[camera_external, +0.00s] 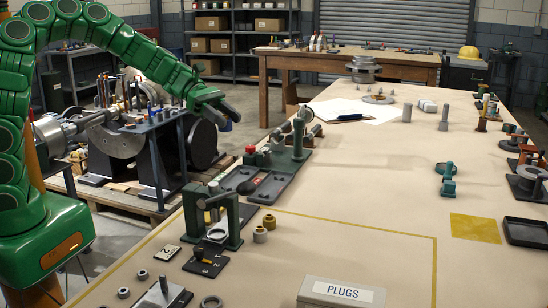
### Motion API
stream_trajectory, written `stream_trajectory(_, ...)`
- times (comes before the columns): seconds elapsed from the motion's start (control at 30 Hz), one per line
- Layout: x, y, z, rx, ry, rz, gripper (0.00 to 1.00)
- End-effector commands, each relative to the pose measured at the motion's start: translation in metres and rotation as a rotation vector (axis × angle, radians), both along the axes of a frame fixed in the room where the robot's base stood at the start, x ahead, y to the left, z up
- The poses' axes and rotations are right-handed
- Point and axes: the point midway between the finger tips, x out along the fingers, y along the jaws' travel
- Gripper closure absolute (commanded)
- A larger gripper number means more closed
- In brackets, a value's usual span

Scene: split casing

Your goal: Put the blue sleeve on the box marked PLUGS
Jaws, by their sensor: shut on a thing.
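The box marked PLUGS (341,292) is a pale grey box at the bottom edge of the view, on the near part of the table. My gripper (222,113) is at the end of my green arm, high at the left, far from the box. It is shut on a small blue piece (225,125), which looks like the blue sleeve. Only a little of it shows below the fingertips, and the jaws hide the rest.
A green clamp fixture (225,215) stands on the table between my arm and the box. Another green fixture (290,145) stands farther back. Brass and grey rings lie nearby. A yellow pad (475,228) and a black tray (525,232) are at right. The table's middle is clear.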

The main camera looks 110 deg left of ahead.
Motion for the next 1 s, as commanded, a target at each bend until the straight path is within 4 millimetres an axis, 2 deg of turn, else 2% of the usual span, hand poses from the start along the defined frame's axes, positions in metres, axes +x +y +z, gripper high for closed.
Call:
stream_trajectory(0.07, 0.000, -0.001, 0.010, 0.001, -0.001, -0.003, 0.94)
stream_trajectory(0.37, 0.029, -0.014, 0.006, -0.006, 0.000, -0.067, 0.94)
stream_trajectory(0.53, 0.052, -0.027, 0.005, -0.010, 0.001, -0.119, 0.94)
stream_trajectory(0.77, 0.096, -0.058, 0.006, -0.012, -0.001, -0.226, 0.94)
stream_trajectory(1.0, 0.141, -0.102, 0.005, -0.012, 0.000, -0.351, 0.94)
